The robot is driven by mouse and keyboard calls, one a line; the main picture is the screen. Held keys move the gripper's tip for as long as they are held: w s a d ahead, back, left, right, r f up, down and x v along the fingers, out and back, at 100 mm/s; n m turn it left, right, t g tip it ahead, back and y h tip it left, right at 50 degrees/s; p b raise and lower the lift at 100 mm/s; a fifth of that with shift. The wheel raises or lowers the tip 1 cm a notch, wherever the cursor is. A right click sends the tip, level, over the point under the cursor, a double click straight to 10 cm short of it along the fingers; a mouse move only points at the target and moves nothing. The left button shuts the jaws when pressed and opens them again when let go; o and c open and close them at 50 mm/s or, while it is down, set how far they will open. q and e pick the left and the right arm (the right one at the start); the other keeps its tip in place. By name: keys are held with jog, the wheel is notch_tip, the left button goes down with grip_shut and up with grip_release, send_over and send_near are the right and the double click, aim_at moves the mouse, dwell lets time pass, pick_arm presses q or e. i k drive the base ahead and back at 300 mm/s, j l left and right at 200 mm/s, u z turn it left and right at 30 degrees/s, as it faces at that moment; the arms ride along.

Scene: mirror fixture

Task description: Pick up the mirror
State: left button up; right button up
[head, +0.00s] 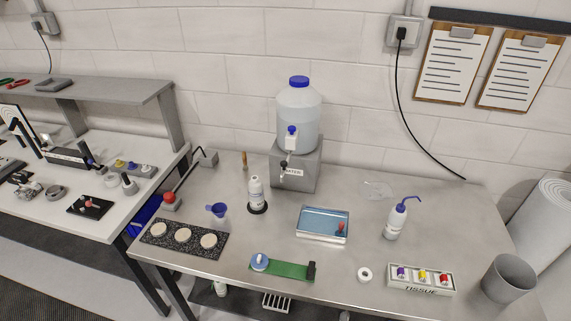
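No piece is plainly marked as the mirror. A shallow pale tray (322,237) with a glossy blue rectangular surface (325,219) lies on the middle of the metal table; a small red knob (341,227) is at its right side. I cannot tell if this blue surface is the mirror. A green strip (287,270) in front carries a round blue-and-white disc (260,262) at its left end and a dark block at its right. Neither of my grippers is in view.
A water jug (299,115) on a grey stand, a white bottle (256,191), a wash bottle (395,220), a speckled board (183,239) with pale discs, a tissue box (421,279) and a grey bin (509,278) surround the tray. Bare metal lies between them.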

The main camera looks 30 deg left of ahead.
aim_at(209, 241)
jog(key=u, duration=1.85)
